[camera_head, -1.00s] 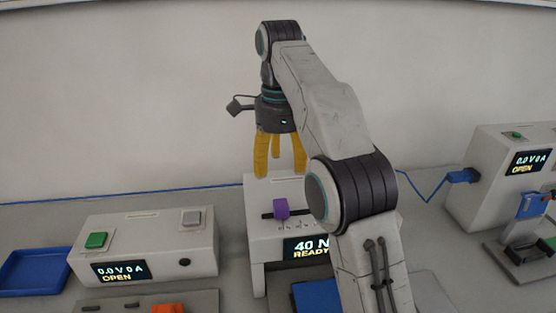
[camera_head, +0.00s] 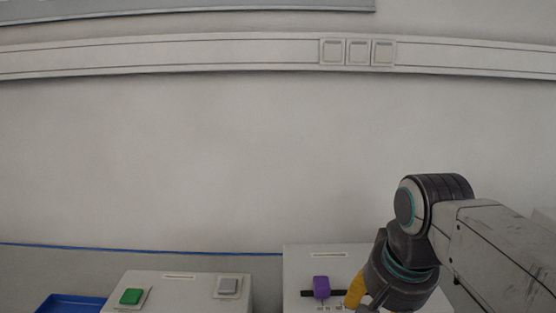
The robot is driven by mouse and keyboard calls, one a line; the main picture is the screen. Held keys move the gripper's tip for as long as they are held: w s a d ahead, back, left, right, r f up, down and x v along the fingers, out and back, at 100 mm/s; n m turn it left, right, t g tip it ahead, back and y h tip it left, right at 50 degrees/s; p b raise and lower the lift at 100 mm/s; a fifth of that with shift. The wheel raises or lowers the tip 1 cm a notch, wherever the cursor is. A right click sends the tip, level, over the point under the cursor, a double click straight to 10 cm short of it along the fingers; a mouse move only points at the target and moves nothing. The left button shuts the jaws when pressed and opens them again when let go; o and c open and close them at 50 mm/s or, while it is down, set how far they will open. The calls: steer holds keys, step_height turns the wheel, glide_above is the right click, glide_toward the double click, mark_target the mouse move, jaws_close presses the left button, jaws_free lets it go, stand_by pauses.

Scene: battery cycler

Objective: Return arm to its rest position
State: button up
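My arm comes in from the lower right of the head view. My gripper (camera_head: 358,296) hangs downward at the bottom edge, in front of the right part of a white box. Only part of one yellow finger shows; the rest is cut off or hidden by the gripper's body, so I cannot tell how far it is open. The white box (camera_head: 300,262) has a purple slider knob (camera_head: 321,287) on its top, just left of my gripper. They look close in the picture, but I cannot tell whether they touch.
A white box (camera_head: 145,283) at lower left carries a green button (camera_head: 131,296) and a grey button (camera_head: 228,285). A blue tray (camera_head: 68,303) is at its left. A blue cable (camera_head: 140,249) runs along the wall's foot. A wall rail (camera_head: 180,52) is above.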

steer(key=s+d+f+n+t, duration=0.1)
steer(key=s+f+n, duration=0.5)
steer(key=s+f, duration=0.3)
steer(key=shift+s+d+f, duration=0.2)
steer(key=shift+s+d, duration=0.2)
steer(key=shift+s, duration=0.35)
stand_by(2.0)
